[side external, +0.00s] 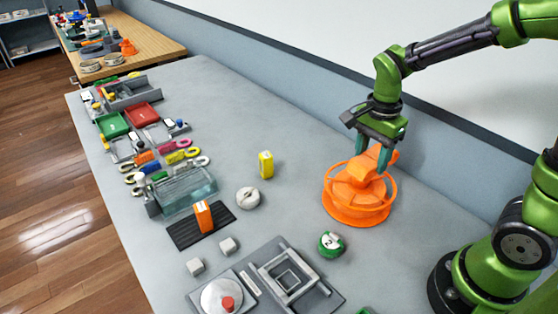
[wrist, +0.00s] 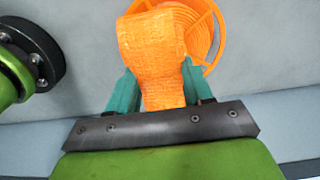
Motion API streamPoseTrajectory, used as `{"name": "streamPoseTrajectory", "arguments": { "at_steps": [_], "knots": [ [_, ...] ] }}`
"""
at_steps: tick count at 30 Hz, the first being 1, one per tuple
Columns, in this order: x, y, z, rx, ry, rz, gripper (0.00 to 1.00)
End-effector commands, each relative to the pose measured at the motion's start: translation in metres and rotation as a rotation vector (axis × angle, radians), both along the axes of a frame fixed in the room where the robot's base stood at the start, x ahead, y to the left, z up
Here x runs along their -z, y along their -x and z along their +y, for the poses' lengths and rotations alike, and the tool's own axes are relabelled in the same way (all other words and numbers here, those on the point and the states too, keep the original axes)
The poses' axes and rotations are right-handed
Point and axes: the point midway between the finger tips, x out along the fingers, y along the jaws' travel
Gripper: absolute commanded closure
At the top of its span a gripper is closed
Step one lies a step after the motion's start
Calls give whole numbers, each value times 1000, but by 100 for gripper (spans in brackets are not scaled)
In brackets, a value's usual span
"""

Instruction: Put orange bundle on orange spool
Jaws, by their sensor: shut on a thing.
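The orange spool (side external: 353,211) is a round open-ribbed ring that stands on the grey table, right of centre in the side view. The orange bundle (wrist: 152,55) is between my gripper's teal fingers. My gripper (side external: 374,155) points down over the spool and is shut on the bundle. In the side view the bundle (side external: 361,174) looks low over the spool's top, and its colour blends with the spool. In the wrist view the spool (wrist: 205,25) shows behind and to the right of the bundle. I cannot tell whether the bundle touches the spool.
A green round piece marked 2 (side external: 331,244) lies in front of the spool. A white round piece (side external: 248,198) and a yellow block (side external: 266,164) are to its left. A grey tray with a square frame (side external: 290,275) is at the front. The blue-grey wall (side external: 300,75) runs behind.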

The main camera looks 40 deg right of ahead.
Motion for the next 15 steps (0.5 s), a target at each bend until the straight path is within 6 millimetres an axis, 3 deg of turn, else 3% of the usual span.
{"name": "streamPoseTrajectory", "arguments": {
  "at_steps": [6,12,15],
  "knots": [
    [2,-20,-2,0,1,1,82],
    [32,-18,-1,0,0,3,82],
    [37,-19,-2,-1,0,0,82]
  ]
}}
